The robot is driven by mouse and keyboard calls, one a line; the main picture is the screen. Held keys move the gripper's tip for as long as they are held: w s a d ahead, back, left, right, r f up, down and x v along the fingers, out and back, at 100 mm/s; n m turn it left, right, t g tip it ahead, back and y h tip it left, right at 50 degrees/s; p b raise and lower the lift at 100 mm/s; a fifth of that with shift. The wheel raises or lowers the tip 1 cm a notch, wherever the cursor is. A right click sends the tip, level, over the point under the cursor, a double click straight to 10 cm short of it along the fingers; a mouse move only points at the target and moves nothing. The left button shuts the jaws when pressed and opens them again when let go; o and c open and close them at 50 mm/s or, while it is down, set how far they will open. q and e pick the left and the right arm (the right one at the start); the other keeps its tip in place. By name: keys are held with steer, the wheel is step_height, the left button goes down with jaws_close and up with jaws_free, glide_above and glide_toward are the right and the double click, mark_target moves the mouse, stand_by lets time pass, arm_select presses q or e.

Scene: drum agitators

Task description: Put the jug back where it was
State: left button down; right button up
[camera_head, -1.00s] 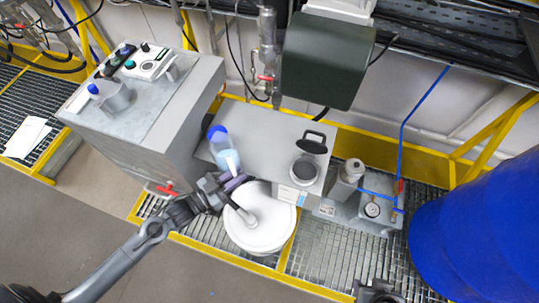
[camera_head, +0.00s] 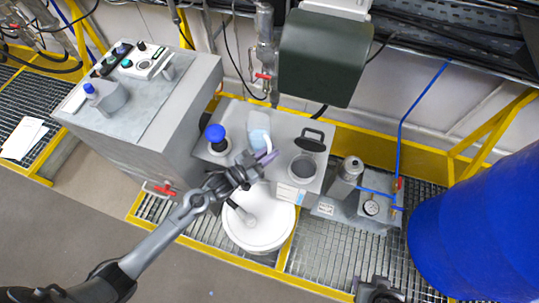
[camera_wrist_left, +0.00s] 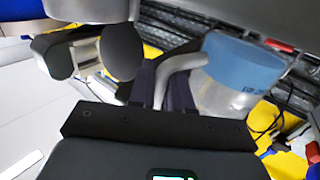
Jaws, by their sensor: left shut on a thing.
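The jug (camera_head: 259,127) has a translucent body and a pale blue band. It is over the grey bench top in the head view. In the left wrist view the jug (camera_wrist_left: 240,75) shows on the right, with its pale curved handle between the fingers. My left gripper (camera_head: 262,160) is shut on this handle, at the near side of the jug. Whether the jug's base touches the bench top is hidden. My right gripper (camera_head: 378,288) shows only partly at the bottom edge; its jaws cannot be made out.
A blue-topped fitting (camera_head: 215,133) stands left of the jug, and an open round port with a dark lid (camera_head: 304,164) is to its right. A grey control cabinet (camera_head: 150,110) is at left, a large blue drum (camera_head: 480,225) at right.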

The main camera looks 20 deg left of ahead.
arm_select(q)
steer(key=shift+f, duration=0.9)
steer(key=shift+f, duration=0.15)
steer(key=c, duration=1.1)
jaws_free()
steer(key=shift+o, duration=0.2)
